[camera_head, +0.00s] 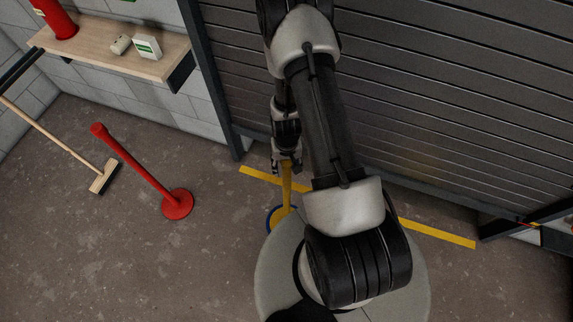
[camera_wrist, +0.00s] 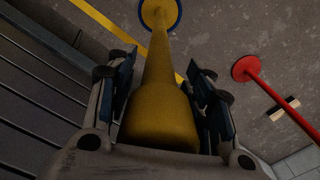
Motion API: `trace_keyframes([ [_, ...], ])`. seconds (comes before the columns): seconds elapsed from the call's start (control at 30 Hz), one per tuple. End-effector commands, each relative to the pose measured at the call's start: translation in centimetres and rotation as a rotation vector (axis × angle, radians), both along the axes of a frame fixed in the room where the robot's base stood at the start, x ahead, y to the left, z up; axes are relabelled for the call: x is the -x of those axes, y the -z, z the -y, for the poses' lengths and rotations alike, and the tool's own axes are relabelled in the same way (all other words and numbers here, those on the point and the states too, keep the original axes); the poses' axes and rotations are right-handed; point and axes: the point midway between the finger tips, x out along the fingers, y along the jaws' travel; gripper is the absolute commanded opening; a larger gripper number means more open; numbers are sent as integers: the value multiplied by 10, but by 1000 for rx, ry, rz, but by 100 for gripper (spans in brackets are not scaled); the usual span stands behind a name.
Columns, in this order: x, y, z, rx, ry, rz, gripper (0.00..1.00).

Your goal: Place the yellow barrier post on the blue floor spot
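The yellow barrier post (camera_head: 287,186) stands roughly upright beside my base, partly hidden by my arm in the head view. In the wrist view its thick top (camera_wrist: 160,115) lies between my gripper's two fingers (camera_wrist: 162,75). Its round foot (camera_wrist: 158,10) is over the blue floor spot (camera_wrist: 179,20), which shows as a blue rim around it. The rim also shows in the head view (camera_head: 268,218). I cannot tell whether the foot touches the floor. My gripper (camera_head: 287,164) is around the post's top; whether the fingers press on it is unclear.
A red post (camera_head: 177,204) stands to the left on the floor. A broom (camera_head: 103,178) leans further left. A wooden shelf (camera_head: 110,48) with small items is on the wall. A yellow floor stripe (camera_head: 445,237) runs before the grey shutter (camera_head: 450,90). Floor at lower left is clear.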

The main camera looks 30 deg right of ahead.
Motion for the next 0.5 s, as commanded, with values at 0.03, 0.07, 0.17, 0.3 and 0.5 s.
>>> trace_keyframes([
  [0.03,0,0,0,0,0,0,51],
  [0.07,0,0,0,0,0,0,51],
  [0.17,0,0,0,0,0,0,51],
  [0.3,0,-1,0,0,0,0,51],
  [0.5,0,-18,0,0,0,0,51],
])
